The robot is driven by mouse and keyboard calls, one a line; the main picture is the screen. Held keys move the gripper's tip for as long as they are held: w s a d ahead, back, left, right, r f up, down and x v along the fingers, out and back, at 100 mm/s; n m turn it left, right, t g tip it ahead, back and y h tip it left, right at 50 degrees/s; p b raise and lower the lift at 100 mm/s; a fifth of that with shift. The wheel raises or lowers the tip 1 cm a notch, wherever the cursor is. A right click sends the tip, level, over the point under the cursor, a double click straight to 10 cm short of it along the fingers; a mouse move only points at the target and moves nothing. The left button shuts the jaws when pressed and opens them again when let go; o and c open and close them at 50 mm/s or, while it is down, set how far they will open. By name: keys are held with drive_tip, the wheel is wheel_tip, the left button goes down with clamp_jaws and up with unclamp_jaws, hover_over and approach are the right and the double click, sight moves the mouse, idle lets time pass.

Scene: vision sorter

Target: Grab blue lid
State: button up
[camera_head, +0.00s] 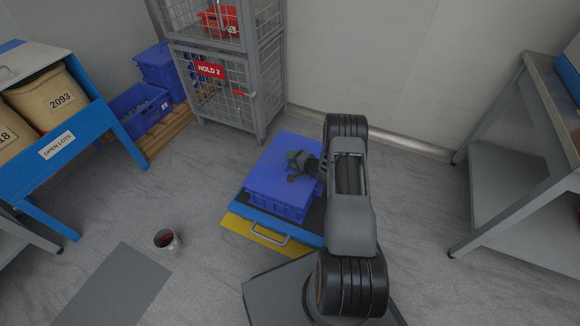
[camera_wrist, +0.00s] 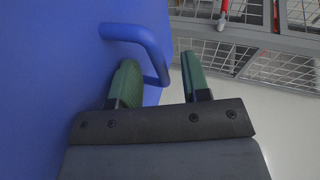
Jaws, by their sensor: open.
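The blue lid (camera_head: 270,168) lies flat on a blue crate (camera_head: 272,203) on the low cart in the head view. In the wrist view the lid (camera_wrist: 50,90) fills the left side, with a blue bar handle (camera_wrist: 145,42) standing out from it. My gripper (camera_head: 296,167) is over the lid's right part. In the wrist view my gripper (camera_wrist: 157,62) has its green fingers apart, and the handle's bend shows between them. I cannot tell whether either finger touches the handle.
The cart's metal handle (camera_head: 270,233) faces the front. A wire cage (camera_head: 228,85) marked HOLD 2 stands behind. A red-filled cup (camera_head: 166,239) is on the floor at left. A grey bench (camera_head: 520,150) stands at right.

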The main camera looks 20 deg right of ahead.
drive_tip(key=shift+c, duration=0.2)
clamp_jaws()
drive_tip(key=shift+r, duration=0.15)
idle(0.3)
